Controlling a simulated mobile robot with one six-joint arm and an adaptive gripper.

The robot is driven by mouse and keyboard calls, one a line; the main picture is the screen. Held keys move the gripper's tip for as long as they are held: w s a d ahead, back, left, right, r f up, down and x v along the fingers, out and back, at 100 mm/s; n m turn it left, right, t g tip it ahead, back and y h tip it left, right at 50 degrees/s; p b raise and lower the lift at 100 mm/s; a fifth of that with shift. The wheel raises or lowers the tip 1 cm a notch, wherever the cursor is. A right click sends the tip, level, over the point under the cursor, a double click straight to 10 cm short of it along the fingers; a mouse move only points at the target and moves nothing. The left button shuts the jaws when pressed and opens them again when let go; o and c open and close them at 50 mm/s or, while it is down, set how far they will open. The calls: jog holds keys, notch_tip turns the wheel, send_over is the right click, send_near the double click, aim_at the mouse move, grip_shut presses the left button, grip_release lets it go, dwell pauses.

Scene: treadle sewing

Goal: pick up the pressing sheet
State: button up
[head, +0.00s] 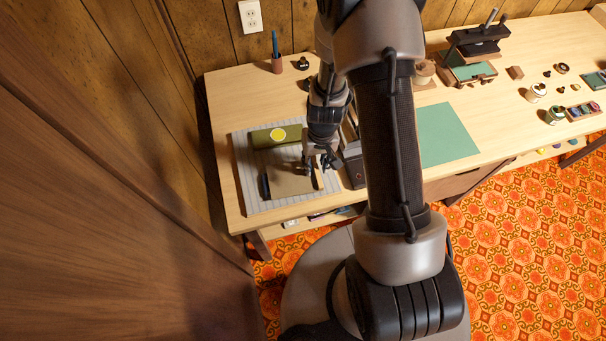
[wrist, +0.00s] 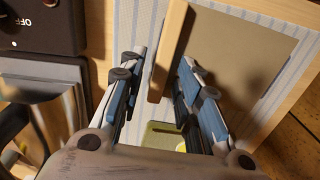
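The pressing sheet (head: 290,184), a flat tan sheet with a pale wooden strip (head: 318,180) on its right edge, lies on a striped grey mat (head: 245,175). The sheet (wrist: 235,65) and its strip (wrist: 172,45) also show in the wrist view. My gripper (head: 321,164) is at the strip's side of the sheet. In the wrist view my gripper (wrist: 157,66) is open, its fingers apart on either side of the strip's line. I cannot tell whether they touch it. My arm hides part of the table in the head view.
An olive box (head: 277,135) with a yellow disc lies behind the sheet. A dark device marked OFF (wrist: 35,25) stands close beside my gripper. A green mat (head: 447,134) lies to the right. A brown cup (head: 276,65) stands at the back.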

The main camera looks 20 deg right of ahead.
grip_shut()
jog(key=shift+r, duration=0.1)
